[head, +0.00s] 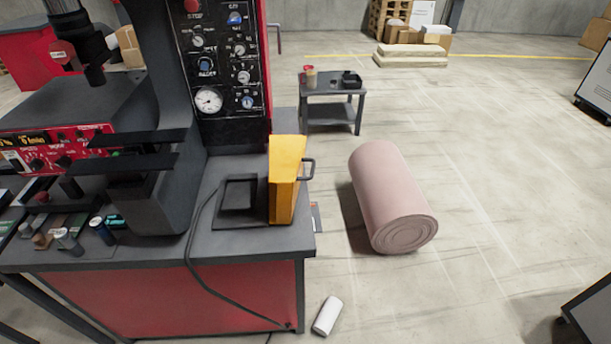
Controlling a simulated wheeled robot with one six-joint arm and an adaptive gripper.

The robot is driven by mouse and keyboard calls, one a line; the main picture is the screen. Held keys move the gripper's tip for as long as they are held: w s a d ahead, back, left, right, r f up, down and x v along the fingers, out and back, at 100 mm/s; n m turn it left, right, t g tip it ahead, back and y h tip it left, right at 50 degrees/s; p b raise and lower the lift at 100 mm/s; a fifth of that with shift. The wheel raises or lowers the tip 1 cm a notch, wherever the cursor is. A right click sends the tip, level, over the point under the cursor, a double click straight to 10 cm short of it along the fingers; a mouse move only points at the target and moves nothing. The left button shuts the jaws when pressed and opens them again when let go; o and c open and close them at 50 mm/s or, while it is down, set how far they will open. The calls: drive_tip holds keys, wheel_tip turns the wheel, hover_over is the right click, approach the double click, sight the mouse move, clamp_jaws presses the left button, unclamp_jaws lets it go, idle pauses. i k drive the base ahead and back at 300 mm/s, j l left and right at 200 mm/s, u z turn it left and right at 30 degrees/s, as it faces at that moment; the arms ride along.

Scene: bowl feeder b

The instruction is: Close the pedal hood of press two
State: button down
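The yellow pedal hood (286,180) stands upright at the right end of a dark bench top, so it is open. A dark loop handle (309,169) sticks out from its right side. Left of the hood lies the black pedal (240,194), uncovered, on a flat dark base plate (232,222). A black cable runs from the pedal down the bench front. A tall control panel (218,60) with knobs and a round gauge rises behind it. No number marking the press is readable.
The dark press body (165,190) stands close left of the pedal. Small parts and cylinders lie at the bench's left. On the floor are a pink roll (393,195), a white cylinder (327,315) and a small grey table (333,88). Open floor lies right of the bench.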

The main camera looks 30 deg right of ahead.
sight(288, 158)
drive_tip(key=l+u, duration=0.25)
drive_tip(key=l, duration=1.05)
